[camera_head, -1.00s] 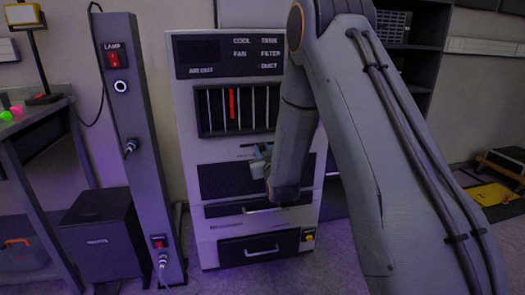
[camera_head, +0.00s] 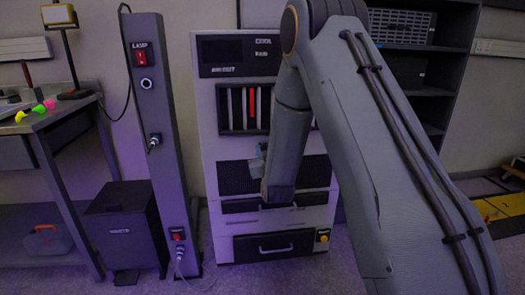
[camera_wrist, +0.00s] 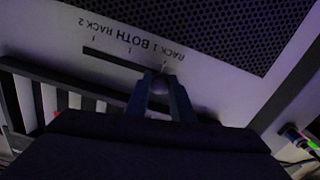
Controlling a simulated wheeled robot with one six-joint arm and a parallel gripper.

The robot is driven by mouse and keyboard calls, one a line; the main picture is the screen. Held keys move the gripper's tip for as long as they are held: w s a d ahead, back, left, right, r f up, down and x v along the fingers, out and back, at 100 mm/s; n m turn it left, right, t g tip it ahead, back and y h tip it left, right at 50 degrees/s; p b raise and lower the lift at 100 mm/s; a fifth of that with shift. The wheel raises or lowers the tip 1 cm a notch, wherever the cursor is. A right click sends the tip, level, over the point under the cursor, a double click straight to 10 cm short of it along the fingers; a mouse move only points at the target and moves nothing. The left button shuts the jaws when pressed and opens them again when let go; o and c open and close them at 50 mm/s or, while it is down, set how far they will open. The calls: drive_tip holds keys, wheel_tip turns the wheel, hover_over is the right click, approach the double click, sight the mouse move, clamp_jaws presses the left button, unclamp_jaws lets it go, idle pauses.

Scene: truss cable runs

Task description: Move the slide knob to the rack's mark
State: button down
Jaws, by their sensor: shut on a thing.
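The slide knob (camera_wrist: 160,83) is a small rounded dark piece on a narrow dark slot (camera_wrist: 108,58) in the pale cabinet front. My gripper (camera_wrist: 160,86) is shut on it, with one finger on each side. In the wrist view the labels appear upside down: RACK 2, BOTH, RACK 1. The knob is close to the RACK 1 tick (camera_wrist: 164,62), at the right in this view. In the head view my gripper (camera_head: 258,164) is at the cabinet front (camera_head: 206,140), and my arm hides part of it; the knob cannot be made out there.
A perforated panel (camera_wrist: 240,30) lies past the labels in the wrist view. In the head view, a dark post (camera_head: 165,170) with a red switch stands left of the cabinet, by a black box (camera_head: 122,230) and a bench (camera_head: 50,115). Cabinet drawers are below my gripper.

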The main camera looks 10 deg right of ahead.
drive_tip(key=c, duration=1.5)
unclamp_jaws()
drive_tip(key=shift+a, duration=0.45)
drive_tip(key=shift+c, duration=0.2)
drive_tip(key=shift+d, duration=0.15)
drive_tip(key=shift+s+d, duration=0.1)
drive_tip(key=shift+s, duration=0.25)
drive_tip(key=s, duration=0.7)
drive_tip(key=shift+a, duration=0.35)
